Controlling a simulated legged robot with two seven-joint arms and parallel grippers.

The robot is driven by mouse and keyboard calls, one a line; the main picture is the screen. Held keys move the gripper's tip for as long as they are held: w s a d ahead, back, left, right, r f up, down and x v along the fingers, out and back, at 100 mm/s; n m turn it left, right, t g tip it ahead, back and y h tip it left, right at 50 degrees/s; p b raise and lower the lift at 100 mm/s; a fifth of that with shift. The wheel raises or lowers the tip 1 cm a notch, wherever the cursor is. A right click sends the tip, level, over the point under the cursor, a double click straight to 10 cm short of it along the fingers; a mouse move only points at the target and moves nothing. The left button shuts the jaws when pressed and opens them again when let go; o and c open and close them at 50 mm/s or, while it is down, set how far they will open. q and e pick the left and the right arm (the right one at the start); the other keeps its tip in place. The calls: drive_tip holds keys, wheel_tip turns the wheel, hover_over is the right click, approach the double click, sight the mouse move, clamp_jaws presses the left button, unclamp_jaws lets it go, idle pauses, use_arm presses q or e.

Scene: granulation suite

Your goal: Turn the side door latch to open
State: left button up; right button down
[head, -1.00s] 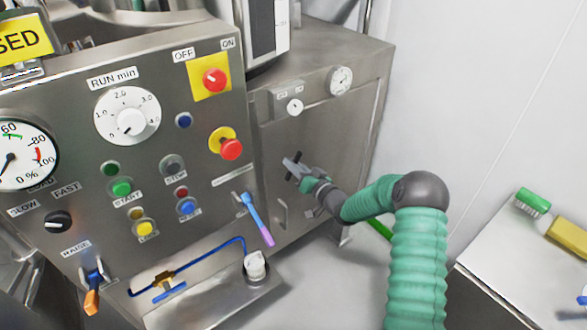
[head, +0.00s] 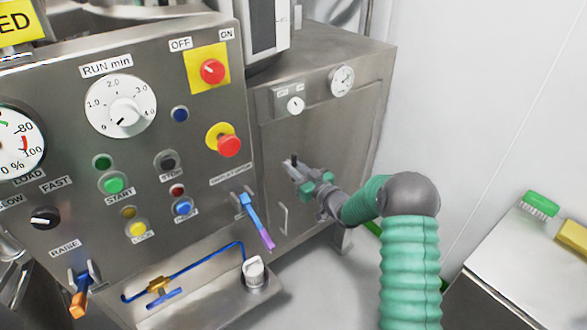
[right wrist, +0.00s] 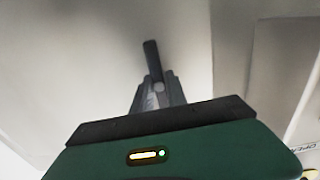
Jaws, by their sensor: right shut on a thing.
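The side door latch (head: 294,160) is a small black handle on the steel side panel, right of the control panel. In the head view its upper end sticks up past my fingers; the rest is hidden by them. My right gripper (head: 297,173) reaches in from the right and is shut on the latch. In the right wrist view the dark latch bar (right wrist: 150,58) rises from between the closed fingertips (right wrist: 158,88), leaning slightly left. The side door looks flush with the panel. My left gripper is not in view.
Left of my gripper are a blue and purple lever (head: 255,220) and a red stop button (head: 229,145). A gauge (head: 342,81) and small dial (head: 296,105) sit above. Part of a label (right wrist: 302,148) shows beside the gripper.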

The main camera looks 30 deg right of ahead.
drive_tip(key=shift+f, duration=0.15)
drive_tip(key=c, duration=1.4)
unclamp_jaws()
drive_tip(key=shift+d, duration=0.1)
drive_tip(key=shift+o, duration=0.2)
drive_tip(key=s+d, duration=0.1)
drive_tip(key=s, duration=1.5)
drive_tip(key=shift+s+d, duration=0.15)
drive_tip(key=shift+s, duration=0.2)
